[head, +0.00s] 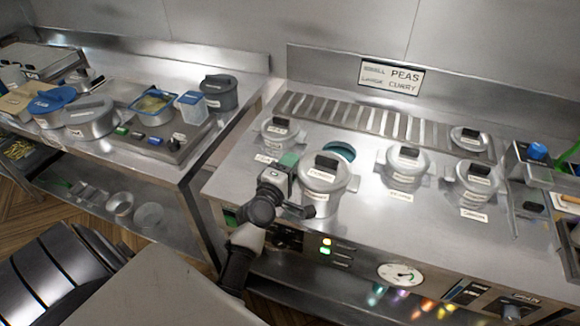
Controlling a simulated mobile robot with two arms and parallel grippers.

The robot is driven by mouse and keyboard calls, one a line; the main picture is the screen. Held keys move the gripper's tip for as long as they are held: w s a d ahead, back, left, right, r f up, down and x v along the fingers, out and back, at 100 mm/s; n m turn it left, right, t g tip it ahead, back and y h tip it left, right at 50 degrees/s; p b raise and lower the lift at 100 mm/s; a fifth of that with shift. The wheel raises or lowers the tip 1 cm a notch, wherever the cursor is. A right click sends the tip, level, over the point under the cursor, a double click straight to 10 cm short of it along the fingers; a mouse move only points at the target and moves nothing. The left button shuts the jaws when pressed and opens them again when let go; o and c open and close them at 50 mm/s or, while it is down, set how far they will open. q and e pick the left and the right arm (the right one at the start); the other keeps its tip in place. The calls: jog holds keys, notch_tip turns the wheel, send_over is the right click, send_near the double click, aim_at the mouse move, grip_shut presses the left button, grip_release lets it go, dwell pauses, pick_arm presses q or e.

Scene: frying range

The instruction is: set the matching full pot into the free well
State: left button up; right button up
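A steel lidded pot (324,190) with a black lid knob and a small label shows its full side near the front of the steel counter. Just behind it is an open round well (341,151) with a teal inside, partly hidden by the pot. My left gripper (296,183) is at the pot's left side, close against it. Its fingers are too small and covered to tell whether they grip the pot. Other lidded pots sit low in the counter: one at back left (281,132), one right of the well (408,163), one farther right (476,184). My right gripper is not in view.
A small lidded pot (468,138) stands at back right. The front panel carries lights and a gauge (400,275). A left table (95,150) holds pots and containers.

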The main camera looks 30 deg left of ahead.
pick_arm(q)
jog(key=shift+r, duration=0.15)
jog(key=s+d+b, duration=0.1)
jog(key=s+b, duration=0.1)
jog(key=s, duration=1)
jog(key=shift+d, duration=0.2)
jog(key=shift+w, duration=0.1)
